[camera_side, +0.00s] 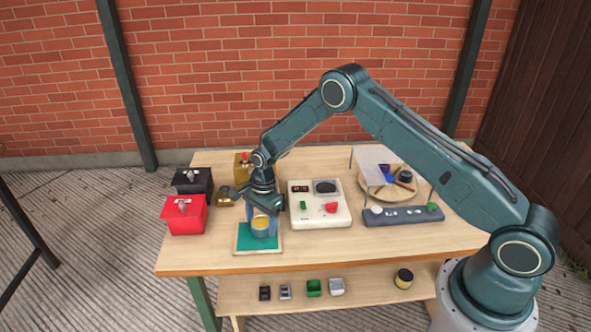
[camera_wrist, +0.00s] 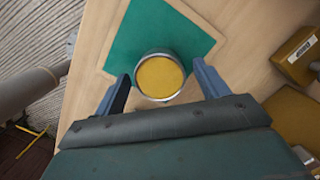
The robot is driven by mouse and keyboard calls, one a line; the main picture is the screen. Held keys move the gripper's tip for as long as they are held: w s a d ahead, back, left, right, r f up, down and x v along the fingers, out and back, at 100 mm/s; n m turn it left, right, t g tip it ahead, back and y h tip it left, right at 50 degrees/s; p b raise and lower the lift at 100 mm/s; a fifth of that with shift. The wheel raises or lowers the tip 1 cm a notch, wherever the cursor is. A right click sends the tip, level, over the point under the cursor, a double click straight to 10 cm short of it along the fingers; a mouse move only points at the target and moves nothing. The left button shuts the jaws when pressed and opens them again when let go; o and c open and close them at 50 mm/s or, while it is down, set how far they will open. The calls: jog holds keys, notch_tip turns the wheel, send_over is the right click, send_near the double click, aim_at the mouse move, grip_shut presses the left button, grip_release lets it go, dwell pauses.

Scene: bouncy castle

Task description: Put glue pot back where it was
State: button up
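A round metal pot with a yellow top, which I take for the glue pot (camera_side: 261,227), stands upright on the green mat (camera_side: 244,238) at the table's front left. In the wrist view the pot (camera_wrist: 160,77) is near the front edge of the green mat (camera_wrist: 128,42). My gripper (camera_side: 261,216) points down over it. Its two blue fingers (camera_wrist: 161,72) stand apart on either side of the pot, with narrow gaps showing, so it looks open. The pot's lower side is mostly hidden.
A red box (camera_side: 184,217) and a black box (camera_side: 192,182) stand left of the mat. A white panel (camera_side: 320,216) with buttons is close on the right. A grey strip (camera_side: 400,217) and a round board (camera_side: 408,192) lie further right.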

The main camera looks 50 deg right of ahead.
aim_at(266, 219)
jog(key=shift+r, duration=0.1)
notch_tip(266, 219, up, 12)
jog(key=d, duration=0.1)
jog(key=shift+d, duration=0.4)
dwell(0.5)
jog(key=shift+r, duration=0.1)
dwell(0.4)
